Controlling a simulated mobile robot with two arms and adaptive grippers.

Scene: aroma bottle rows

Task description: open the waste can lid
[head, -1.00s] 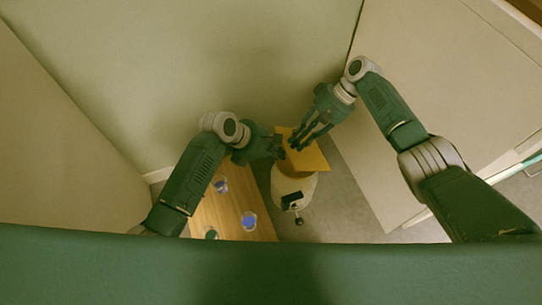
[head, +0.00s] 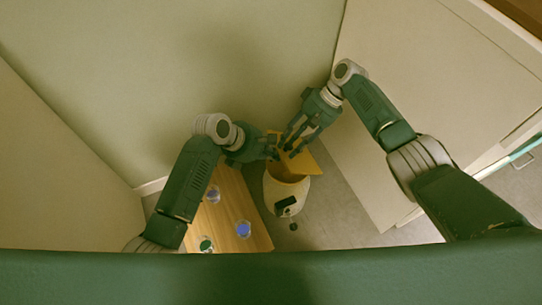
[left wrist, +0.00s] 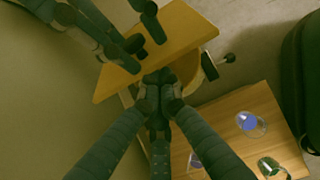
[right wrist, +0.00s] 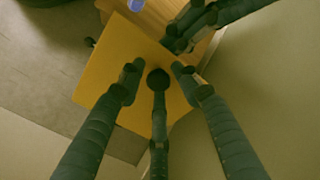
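The waste can (head: 288,199) is a round cream can standing on the floor. Its flat yellow lid (head: 304,165) is tilted up, and part of the dark yellow inside shows below it. My left gripper (head: 272,147) is at the lid's left edge; in the left wrist view its fingertips (left wrist: 158,88) are drawn together just under the lid's edge (left wrist: 185,42), with nothing clear between them. My right gripper (head: 290,148) is over the lid's far side; in the right wrist view its fingers (right wrist: 157,77) are spread over the lid face (right wrist: 110,62). Contact is hard to tell.
A low wooden table (head: 232,205) stands left of the can, bearing several small glass vessels with blue (head: 243,229) or green contents. Walls close in behind and left. A white cabinet (head: 420,80) is at the right. Floor is free between can and cabinet.

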